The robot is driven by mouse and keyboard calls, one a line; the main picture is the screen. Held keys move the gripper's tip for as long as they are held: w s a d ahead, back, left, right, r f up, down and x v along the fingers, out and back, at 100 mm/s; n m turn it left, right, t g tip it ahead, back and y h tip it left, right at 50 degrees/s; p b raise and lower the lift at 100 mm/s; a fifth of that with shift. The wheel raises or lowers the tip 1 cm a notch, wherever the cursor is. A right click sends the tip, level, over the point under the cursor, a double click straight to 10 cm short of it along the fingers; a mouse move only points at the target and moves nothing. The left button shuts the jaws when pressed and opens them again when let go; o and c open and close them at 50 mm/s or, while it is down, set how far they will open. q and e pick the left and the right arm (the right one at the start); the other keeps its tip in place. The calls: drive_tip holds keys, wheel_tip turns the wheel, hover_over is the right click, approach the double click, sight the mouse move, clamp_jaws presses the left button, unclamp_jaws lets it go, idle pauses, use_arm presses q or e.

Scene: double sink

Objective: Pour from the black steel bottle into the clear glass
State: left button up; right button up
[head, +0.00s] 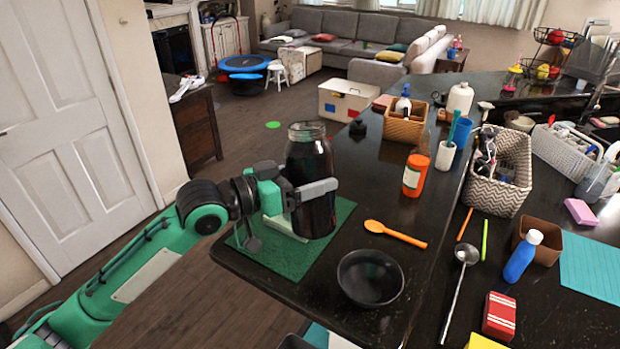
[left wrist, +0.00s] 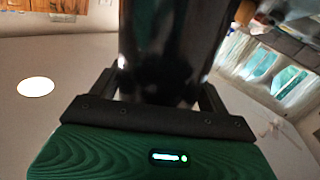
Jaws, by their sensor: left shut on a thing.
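The black steel bottle (head: 310,165) is a dark, shiny vessel with a wide, greyish, glassy-looking neck. It stands nearly upright over the green mat (head: 262,262) at the counter's left end. I cannot tell whether its base touches the mat. My left gripper (head: 305,192) is shut around its body from the left. In the left wrist view the dark bottle (left wrist: 175,45) fills the space between the fingers (left wrist: 160,88). I cannot pick out the clear glass for certain in either view. My right gripper is not in view.
A black bowl (head: 370,279) and an orange spoon (head: 396,234) lie right of the mat. An orange pill bottle (head: 415,175), a wooden caddy (head: 405,125) and a patterned basket (head: 500,170) stand farther back. A ladle (head: 459,285) and blue bottle (head: 522,257) are at the right.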

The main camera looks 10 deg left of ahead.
use_arm(q)
drive_tip(key=shift+w+a+f+n, duration=0.25)
drive_tip(key=shift+w+a+n, duration=0.05)
drive_tip(key=shift+w, duration=0.15)
drive_tip(key=shift+w+a+f+n+g+b, duration=0.15)
drive_tip(key=shift+w+a+f+n+b, duration=0.15)
drive_tip(key=shift+w, duration=0.2)
drive_tip(key=shift+w+a+f+n+g+b, duration=0.15)
drive_tip(key=shift+w+a+f+n+b, duration=0.1)
drive_tip(key=shift+w+f+b, duration=0.15)
drive_tip(key=shift+s+d+f+n+g+p, duration=0.1)
drive_tip(key=shift+f+n+g+p, duration=0.5)
drive_tip(key=shift+f+n+p, duration=1.45)
drive_tip(key=shift+s+d+f+n+g, duration=0.1)
drive_tip(key=shift+n+g, duration=0.05)
drive_tip(key=shift+n, duration=0.5)
drive_tip(key=shift+s+f+n+g, duration=0.1)
drive_tip(key=shift+n+g, duration=0.05)
drive_tip(key=shift+n, duration=0.5)
drive_tip(key=shift+r+n+p, duration=0.4)
drive_tip(key=shift+n+p, duration=0.4)
drive_tip(key=shift+p, duration=0.55)
drive_tip(key=shift+r+n+g+p, duration=0.15)
drive_tip(key=shift+n+g+p, duration=0.15)
drive_tip(key=shift+p, duration=0.3)
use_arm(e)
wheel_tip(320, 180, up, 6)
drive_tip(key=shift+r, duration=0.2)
